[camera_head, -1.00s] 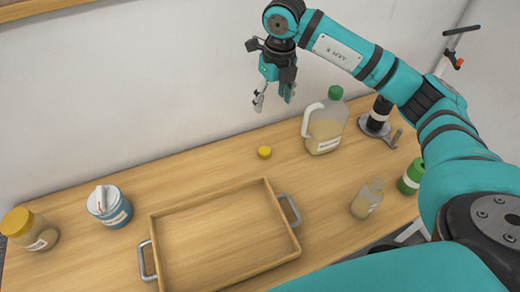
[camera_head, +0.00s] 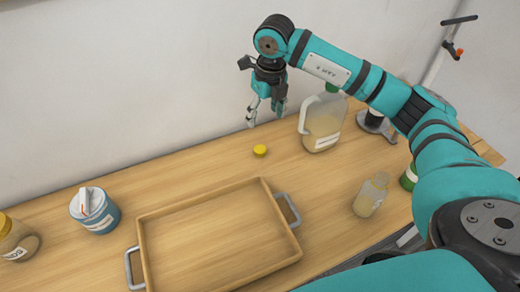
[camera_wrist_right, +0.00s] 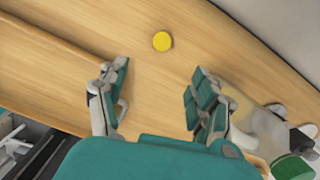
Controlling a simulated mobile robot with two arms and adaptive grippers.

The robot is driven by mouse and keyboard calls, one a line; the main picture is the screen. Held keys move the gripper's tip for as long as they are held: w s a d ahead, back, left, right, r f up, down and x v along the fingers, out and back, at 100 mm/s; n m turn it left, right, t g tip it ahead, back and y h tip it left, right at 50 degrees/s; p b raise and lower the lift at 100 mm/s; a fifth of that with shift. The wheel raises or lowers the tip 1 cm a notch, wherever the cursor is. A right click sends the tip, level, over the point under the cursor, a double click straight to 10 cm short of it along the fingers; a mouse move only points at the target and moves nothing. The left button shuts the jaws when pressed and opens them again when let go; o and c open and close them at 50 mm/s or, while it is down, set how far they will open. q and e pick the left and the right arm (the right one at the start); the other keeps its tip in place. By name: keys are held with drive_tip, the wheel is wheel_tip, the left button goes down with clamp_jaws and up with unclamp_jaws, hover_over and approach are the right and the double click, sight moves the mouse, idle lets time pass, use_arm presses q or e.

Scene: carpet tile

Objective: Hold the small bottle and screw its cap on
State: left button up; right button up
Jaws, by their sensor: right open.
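The yellow cap (camera_head: 260,150) lies on the wooden table behind the tray; it also shows in the right wrist view (camera_wrist_right: 162,41), just past and between my open fingers. The small bottle (camera_head: 370,195) stands upright and uncapped at the table's right, holding something pale, with a white label. My right gripper (camera_head: 265,116) is open and empty, pointing down above the table near the cap; its two spread fingers show in the right wrist view (camera_wrist_right: 160,100). My left gripper is not in view.
A wooden tray (camera_head: 145,245) with grey handles lies empty at the front. A jug with a green cap (camera_head: 323,122) stands right of the yellow cap. A blue-and-white tub (camera_head: 95,210) and a yellow-lidded jar (camera_head: 15,240) stand at left. A dark item (camera_head: 374,116) and a partly hidden green container (camera_head: 408,178) stand at right.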

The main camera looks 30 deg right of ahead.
drive_tip(key=p, duration=0.2)
hover_over(260, 149)
drive_tip(key=s, duration=0.1)
wheel_tip(260, 149, down, 10)
drive_tip(key=shift+s+f, duration=0.1)
drive_tip(key=shift+f, duration=0.05)
drive_tip(key=shift+f, duration=0.3)
drive_tip(key=f, duration=0.1)
drive_tip(key=w+f+p, duration=0.1)
drive_tip(key=f, duration=0.1)
drive_tip(key=shift+f, duration=0.3)
drive_tip(key=shift+w+f, duration=0.1)
drive_tip(key=shift+f, duration=0.35)
drive_tip(key=c, duration=0.8)
